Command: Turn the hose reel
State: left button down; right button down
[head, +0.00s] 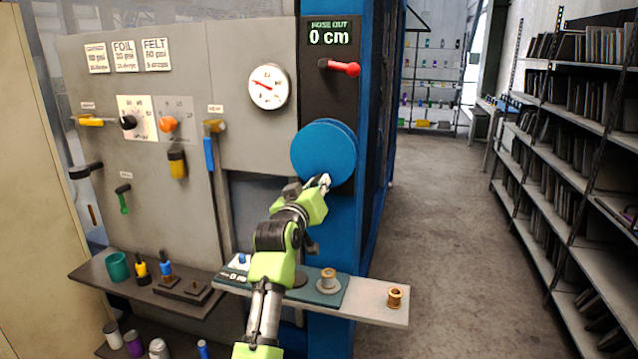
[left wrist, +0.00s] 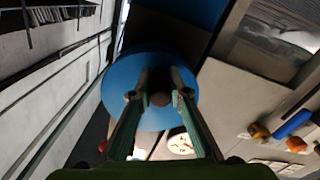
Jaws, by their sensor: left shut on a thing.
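The hose reel (head: 320,150) is a blue disc on the blue post at the right end of the grey panel. My left gripper (head: 323,183) is at the lower edge of the reel's face. In the left wrist view its two fingers (left wrist: 160,97) are closed around a small dark knob in front of the blue disc (left wrist: 118,88). The sign (head: 329,38) above the reel reads "HOSE OUT 0 cm". A red-handled lever (head: 342,68) sits between the sign and the reel. My right gripper is in neither view.
A round gauge (head: 268,87) is left of the reel. A grey shelf (head: 370,300) below holds a copper-coloured piece (head: 395,298) and a spool-like piece (head: 328,281). The panel carries several knobs and handles. The aisle floor (head: 440,220) at right is clear, beside tall shelving (head: 570,180).

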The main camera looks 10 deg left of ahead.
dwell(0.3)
pick_arm(q)
jog(key=c, duration=1.9)
grip_release()
jog(key=s, duration=1.2)
jog(key=shift+a, duration=0.15)
